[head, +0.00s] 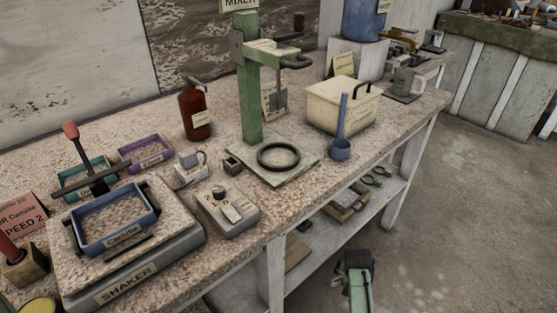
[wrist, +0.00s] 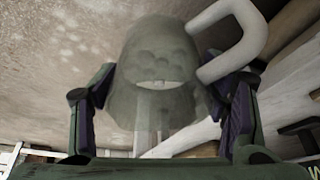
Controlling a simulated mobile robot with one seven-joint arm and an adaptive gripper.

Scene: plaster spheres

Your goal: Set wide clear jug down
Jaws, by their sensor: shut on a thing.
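The wide clear jug (wrist: 155,75) fills the middle of the wrist view. It is see-through and greyish, with a thick pale handle (wrist: 240,40) at its upper right. My gripper (wrist: 168,100) is shut on it, one dark finger on each side of its body. A small pale curved mark shows on the jug's face. I cannot make out the held jug in the head view, where only a green and dark part of my arm shows at the bottom edge.
The speckled workbench (head: 300,190) carries a shaker (head: 180,245), a green mixer stand (head: 249,100) with a black ring (head: 279,155), a red-brown bottle (head: 194,112), a cream box (head: 342,108) and a blue ladle-like cup (head: 340,149). A lower shelf (head: 325,235) holds several items.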

